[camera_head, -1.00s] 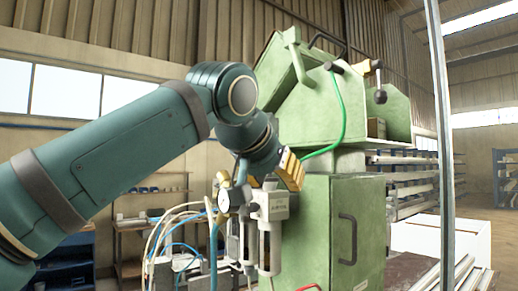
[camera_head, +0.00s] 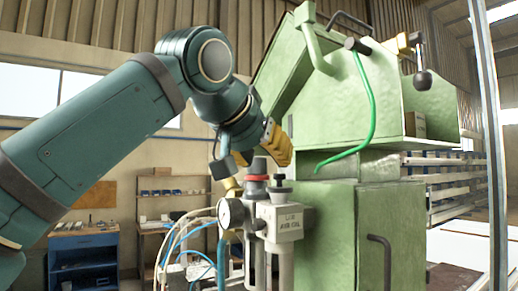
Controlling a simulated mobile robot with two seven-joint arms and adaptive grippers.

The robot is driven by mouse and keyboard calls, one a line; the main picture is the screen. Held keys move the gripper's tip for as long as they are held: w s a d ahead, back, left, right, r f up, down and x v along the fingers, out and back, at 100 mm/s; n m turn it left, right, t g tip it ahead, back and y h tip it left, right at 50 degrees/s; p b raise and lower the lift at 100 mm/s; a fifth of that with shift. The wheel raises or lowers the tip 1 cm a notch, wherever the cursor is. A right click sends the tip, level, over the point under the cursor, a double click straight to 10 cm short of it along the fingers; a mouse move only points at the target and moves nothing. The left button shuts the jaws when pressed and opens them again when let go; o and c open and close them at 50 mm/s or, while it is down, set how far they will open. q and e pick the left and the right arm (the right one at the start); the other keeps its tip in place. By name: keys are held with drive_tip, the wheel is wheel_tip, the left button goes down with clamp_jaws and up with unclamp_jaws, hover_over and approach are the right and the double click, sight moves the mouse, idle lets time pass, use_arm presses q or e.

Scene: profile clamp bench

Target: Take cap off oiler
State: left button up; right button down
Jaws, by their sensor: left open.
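The oiler is the right-hand grey unit (camera_head: 284,222) of the air service set at the front of the green machine, with lettering on its face. A small black cap (camera_head: 279,184) sits upright on its top. My left gripper (camera_head: 254,165) has yellow fingers and is open. It is above and slightly behind or beside the unit tops; the exact depth is hard to tell. One finger shows right of the dark knob, the other left of it. Nothing shows between the fingers except the knob in line of sight. My right gripper is not in view.
A regulator with a red-ringed dark knob (camera_head: 258,168) and a round gauge (camera_head: 231,213) stands left of the oiler. Blue and white hoses (camera_head: 186,238) run left. The green machine (camera_head: 340,100) with a hanging green hose (camera_head: 366,110) fills the right. A metal post (camera_head: 490,140) stands further right.

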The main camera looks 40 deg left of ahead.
sight(279, 175)
use_arm(q)
drive_tip(key=shift+b+x, duration=0.55)
drive_tip(key=shift+x, duration=3.05)
clamp_jaws()
drive_tip(key=shift+r, duration=0.15)
drive_tip(key=shift+r+p, duration=0.7)
drive_tip(key=shift+r, duration=0.45)
